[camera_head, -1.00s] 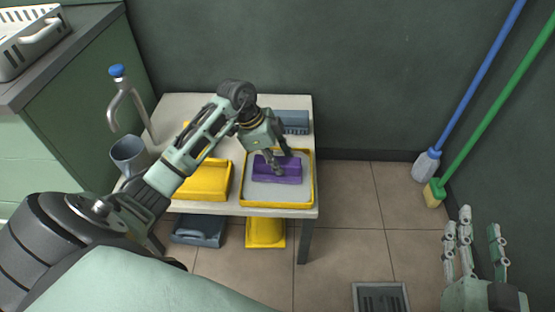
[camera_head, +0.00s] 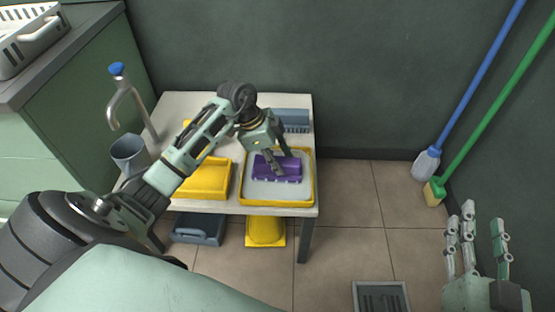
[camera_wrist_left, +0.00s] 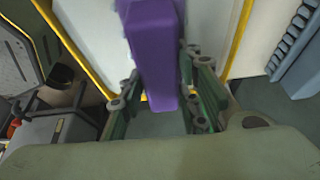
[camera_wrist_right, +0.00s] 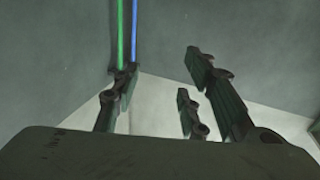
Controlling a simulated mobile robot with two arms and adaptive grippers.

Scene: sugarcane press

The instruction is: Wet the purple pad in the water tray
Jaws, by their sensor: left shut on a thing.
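The purple pad (camera_head: 287,170) is in the yellow-rimmed water tray (camera_head: 308,182) on the small white table. The tray's inside is pale grey. My left gripper (camera_head: 277,163) reaches down from above and is shut on the pad. In the left wrist view the pad (camera_wrist_left: 155,55) stands between the fingers, with the pale tray floor behind it. I cannot tell whether the pad's underside touches the tray floor. My right gripper (camera_head: 475,245) is open and empty at the lower right, far from the tray. Its spread fingers also show in the right wrist view (camera_wrist_right: 160,95).
A yellow tray (camera_head: 205,180) lies left of the water tray, and a blue-grey brush (camera_head: 292,119) lies behind it. A tap (camera_head: 125,95) and grey funnel (camera_head: 129,153) stand at the left. Blue- and green-handled brushes (camera_head: 470,130) lean at the right. A floor drain (camera_head: 381,297) is in front.

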